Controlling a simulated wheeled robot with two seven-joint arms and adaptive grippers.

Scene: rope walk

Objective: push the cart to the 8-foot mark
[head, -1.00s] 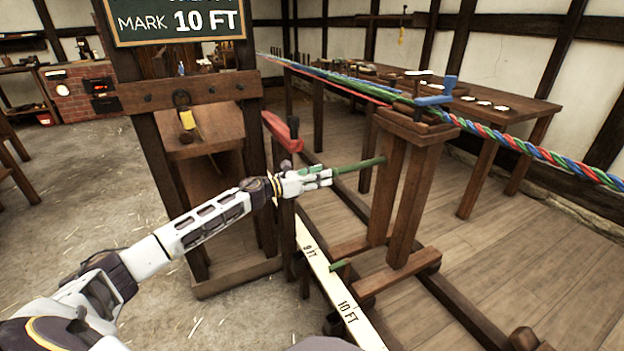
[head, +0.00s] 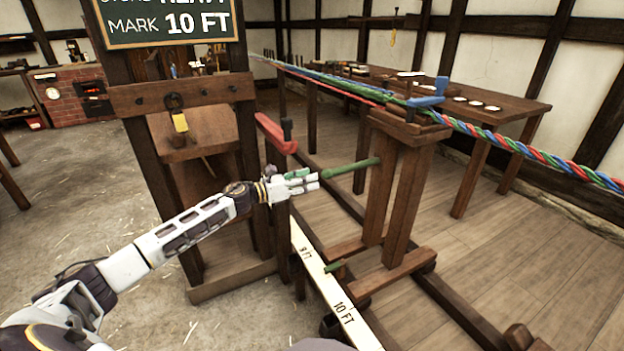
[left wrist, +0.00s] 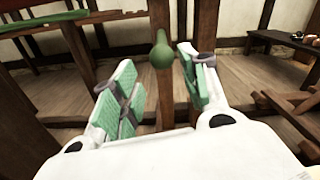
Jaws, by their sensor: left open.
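The wooden cart (head: 398,195) stands on dark rails, with strands and twisted rope passing over its top. A green handle (head: 350,168) with a rounded end sticks out from its left side. My left gripper (head: 312,181) is open, with its fingertips just short of the handle's end. In the left wrist view the handle end (left wrist: 161,54) appears between the open green-padded fingers. An 8-foot label is not visible. My right gripper is out of view.
A chalkboard (head: 170,25) reads MARK 10 FT. A wooden post frame (head: 185,95) with a red lever (head: 275,132) stands left of the cart. A long table (head: 500,100) runs behind the rope.

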